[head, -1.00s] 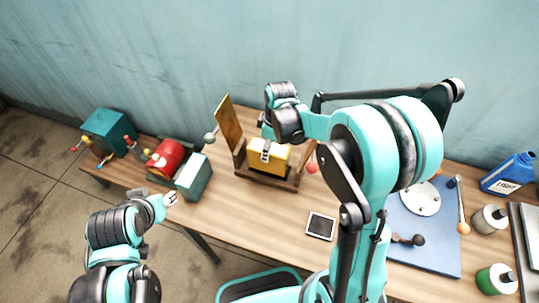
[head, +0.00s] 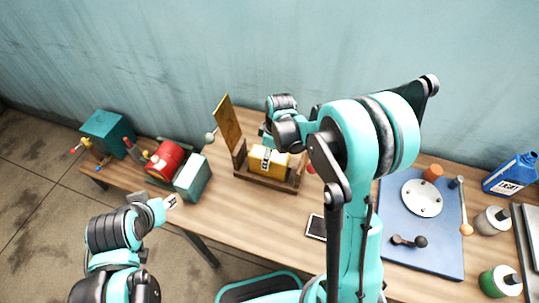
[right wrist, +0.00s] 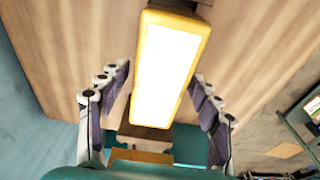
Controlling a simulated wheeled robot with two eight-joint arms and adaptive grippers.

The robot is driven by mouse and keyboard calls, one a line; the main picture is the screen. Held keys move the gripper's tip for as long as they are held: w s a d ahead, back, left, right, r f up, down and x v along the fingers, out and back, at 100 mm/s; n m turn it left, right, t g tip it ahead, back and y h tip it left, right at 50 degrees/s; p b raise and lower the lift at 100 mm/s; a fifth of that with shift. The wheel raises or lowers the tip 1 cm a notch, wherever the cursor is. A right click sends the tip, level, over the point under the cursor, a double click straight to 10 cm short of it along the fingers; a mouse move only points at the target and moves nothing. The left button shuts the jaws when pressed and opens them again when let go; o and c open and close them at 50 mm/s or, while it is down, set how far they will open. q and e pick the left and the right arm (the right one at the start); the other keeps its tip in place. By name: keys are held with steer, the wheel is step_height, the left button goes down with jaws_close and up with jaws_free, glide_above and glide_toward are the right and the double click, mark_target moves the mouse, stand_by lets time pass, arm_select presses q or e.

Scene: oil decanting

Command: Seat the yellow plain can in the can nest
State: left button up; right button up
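The yellow can (head: 284,165) lies on its side in the brown wooden can nest (head: 262,182), between its end walls. It has a pale label with black marks. In the right wrist view the can (right wrist: 148,108) shows a bright, washed-out face. My right gripper (right wrist: 162,75) is open, with a finger on each side of the can and a visible gap to both. In the head view it is above and behind the can, partly hidden by my arm. My left gripper (head: 172,201) is off the table's front edge, away from the can; its fingers are too small to judge.
A tilted yellow board (head: 228,122) stands left of the nest. A red drum (head: 165,159) and teal boxes are further left. A tablet (head: 316,227) lies in front. A blue plate (head: 431,255), a blue jug (head: 511,174) and small cans are at right.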

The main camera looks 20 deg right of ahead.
steer(key=shift+r, duration=0.15)
steer(key=shift+r+p, duration=0.3)
steer(key=shift+r, duration=0.05)
step_height(320, 180, up, 11)
steer(key=d+p, duration=0.1)
steer(key=p, duration=0.1)
steer(key=shift+s+r, duration=0.2)
steer(key=shift+s, duration=0.25)
steer(key=shift+d+f, duration=0.1)
